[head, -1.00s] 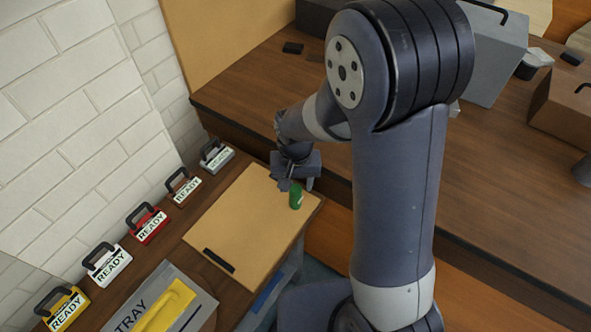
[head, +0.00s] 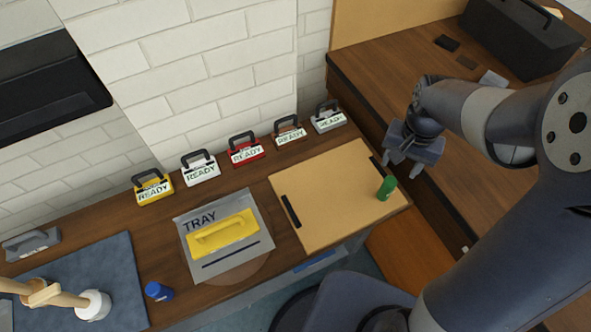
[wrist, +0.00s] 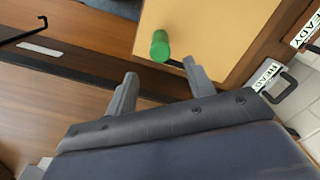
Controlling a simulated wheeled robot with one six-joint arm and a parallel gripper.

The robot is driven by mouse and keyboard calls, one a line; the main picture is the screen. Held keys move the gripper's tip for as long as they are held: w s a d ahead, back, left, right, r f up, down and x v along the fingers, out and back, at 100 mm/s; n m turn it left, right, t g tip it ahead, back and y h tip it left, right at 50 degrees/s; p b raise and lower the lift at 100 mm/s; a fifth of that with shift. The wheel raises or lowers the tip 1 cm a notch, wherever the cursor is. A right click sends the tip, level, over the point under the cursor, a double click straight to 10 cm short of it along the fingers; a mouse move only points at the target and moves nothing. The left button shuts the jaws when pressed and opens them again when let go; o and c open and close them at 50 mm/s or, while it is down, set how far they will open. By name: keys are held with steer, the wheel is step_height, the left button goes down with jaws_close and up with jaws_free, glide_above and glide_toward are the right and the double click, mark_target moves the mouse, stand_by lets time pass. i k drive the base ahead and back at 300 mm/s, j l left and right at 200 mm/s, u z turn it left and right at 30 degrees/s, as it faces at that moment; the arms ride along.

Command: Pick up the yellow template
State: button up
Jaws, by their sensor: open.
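The yellow template (head: 222,233) is a flat yellow piece with a raised handle bar. It lies on the grey sheet marked TRAY (head: 262,247) on the wooden bench in the head view. My gripper (head: 402,168) is open and empty at the right end of the bench, well right of the template and near the tan board. In the wrist view my gripper's two fingers (wrist: 158,88) stand apart with nothing between them. The template does not show in the wrist view.
A green cylinder (head: 386,188) stands on the tan board (head: 330,190), close to my gripper; it also shows in the wrist view (wrist: 160,46). Several READY-labelled blocks, one yellow (head: 153,188), line the wall. A blue bottle (head: 158,291) and a mallet (head: 93,304) are left of the tray.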

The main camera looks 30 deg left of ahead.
mark_target(217, 236)
steer(key=u, duration=2.4)
